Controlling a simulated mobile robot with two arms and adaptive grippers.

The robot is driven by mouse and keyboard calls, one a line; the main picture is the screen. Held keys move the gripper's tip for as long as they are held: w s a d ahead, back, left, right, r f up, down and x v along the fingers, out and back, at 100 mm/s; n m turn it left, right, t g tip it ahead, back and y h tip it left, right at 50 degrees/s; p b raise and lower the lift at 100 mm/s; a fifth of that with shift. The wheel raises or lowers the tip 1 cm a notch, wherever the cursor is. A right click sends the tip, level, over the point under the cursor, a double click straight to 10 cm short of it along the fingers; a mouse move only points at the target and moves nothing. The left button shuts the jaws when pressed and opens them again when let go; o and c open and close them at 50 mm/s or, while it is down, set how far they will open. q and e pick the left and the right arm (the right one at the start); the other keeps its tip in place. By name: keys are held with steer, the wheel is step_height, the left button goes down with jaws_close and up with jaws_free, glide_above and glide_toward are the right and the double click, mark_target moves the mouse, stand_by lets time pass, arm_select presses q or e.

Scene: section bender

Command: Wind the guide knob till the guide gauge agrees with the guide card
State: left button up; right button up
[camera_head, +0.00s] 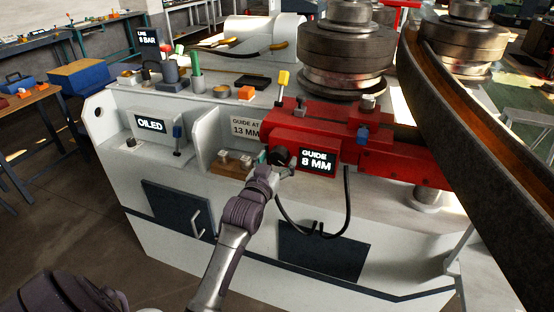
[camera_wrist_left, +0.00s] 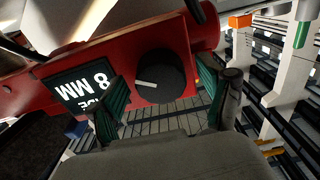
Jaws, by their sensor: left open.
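The guide knob (camera_head: 279,155) is a round black knob on the front of the red guide block (camera_head: 345,141). It also shows in the left wrist view (camera_wrist_left: 160,77), with a white pointer mark. The guide gauge (camera_head: 316,161) is a dark display beside the knob and reads "GUIDE 8 MM". The guide card (camera_head: 246,128) is pale, stands left of the red block and reads "GUIDE AT 13 MM". My left gripper (camera_head: 272,167) is at the knob. In the left wrist view its green-padded fingers (camera_wrist_left: 163,100) stand apart, one on each side of the knob. My right gripper is not in view.
An "OILED" display box (camera_head: 150,125) with a blue-tipped lever is at the left. A wooden block (camera_head: 232,166) sits just left of the knob. A black cable (camera_head: 348,205) loops below the gauge. Large steel rollers (camera_head: 345,50) and a curved beam (camera_head: 480,130) fill the right side.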

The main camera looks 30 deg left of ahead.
arm_select(q)
steer(key=c, duration=1.2)
steer(key=shift+o, duration=0.2)
steer(key=shift+m, duration=0.4)
steer(key=shift+r+m+p, duration=0.1)
steer(key=shift+m+p, duration=0.75)
steer(key=shift+m, duration=0.25)
steer(key=m+p, duration=0.1)
steer(key=m, duration=0.2)
steer(key=shift+a+m, duration=0.1)
steer(key=shift+m, duration=0.2)
steer(key=m+p, duration=0.1)
steer(key=m, duration=0.3)
steer(key=shift+p, duration=0.3)
steer(key=shift+m+p, duration=0.35)
steer(key=shift+m, duration=1.75)
